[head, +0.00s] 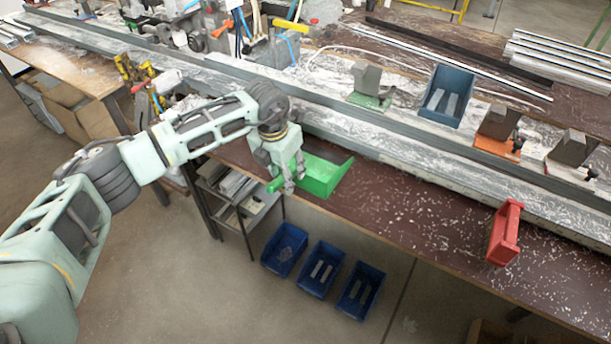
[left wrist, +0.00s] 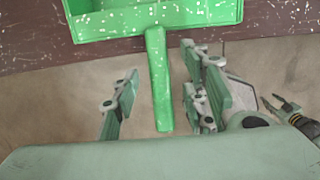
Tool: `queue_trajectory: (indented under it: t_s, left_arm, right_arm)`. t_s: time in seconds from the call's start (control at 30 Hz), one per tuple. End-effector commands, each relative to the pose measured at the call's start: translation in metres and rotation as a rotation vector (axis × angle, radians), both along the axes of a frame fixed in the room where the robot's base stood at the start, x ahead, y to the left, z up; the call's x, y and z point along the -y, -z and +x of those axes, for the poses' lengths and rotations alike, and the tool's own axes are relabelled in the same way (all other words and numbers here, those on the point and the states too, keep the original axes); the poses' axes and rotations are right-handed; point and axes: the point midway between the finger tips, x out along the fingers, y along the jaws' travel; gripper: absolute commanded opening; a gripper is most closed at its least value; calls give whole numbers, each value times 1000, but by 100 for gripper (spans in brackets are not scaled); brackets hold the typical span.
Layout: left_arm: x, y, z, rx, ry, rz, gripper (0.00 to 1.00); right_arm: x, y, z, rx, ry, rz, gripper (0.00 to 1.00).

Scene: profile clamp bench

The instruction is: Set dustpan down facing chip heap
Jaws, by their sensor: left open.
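The green dustpan (head: 325,177) rests on the brown bench top by its front edge. In the left wrist view the pan (left wrist: 150,18) is at the top, and its handle (left wrist: 160,80) points down the picture, past the bench edge over the floor. My left gripper (head: 289,187) is at the handle. In the left wrist view its fingers (left wrist: 160,100) are open, one on each side of the handle, with gaps to it. White chips (head: 450,215) lie scattered on the bench to the right of the dustpan; no distinct heap is clear.
A red holder (head: 504,233) stands near the bench's front edge at right. A long grey rail (head: 400,160) runs behind the dustpan. A blue bin (head: 447,95) and clamp blocks (head: 497,123) are behind it. Blue bins (head: 322,270) stand below the bench.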

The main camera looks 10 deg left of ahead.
Motion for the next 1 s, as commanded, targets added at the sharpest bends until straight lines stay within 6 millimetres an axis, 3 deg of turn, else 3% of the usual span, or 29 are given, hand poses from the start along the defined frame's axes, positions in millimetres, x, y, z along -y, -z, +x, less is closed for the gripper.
queue_trajectory:
  t_s: [0.37,0.83,1.0]
  left_arm:
    - [1,6,1,1,0,0,41]
    - [0,6,1,1,0,0,0]
    - [0,6,1,1,-1,0,0]
  right_arm:
    - [3,6,0,0,-1,-4,40]
    - [3,6,0,0,0,-4,40]
    - [3,6,0,0,0,-4,40]
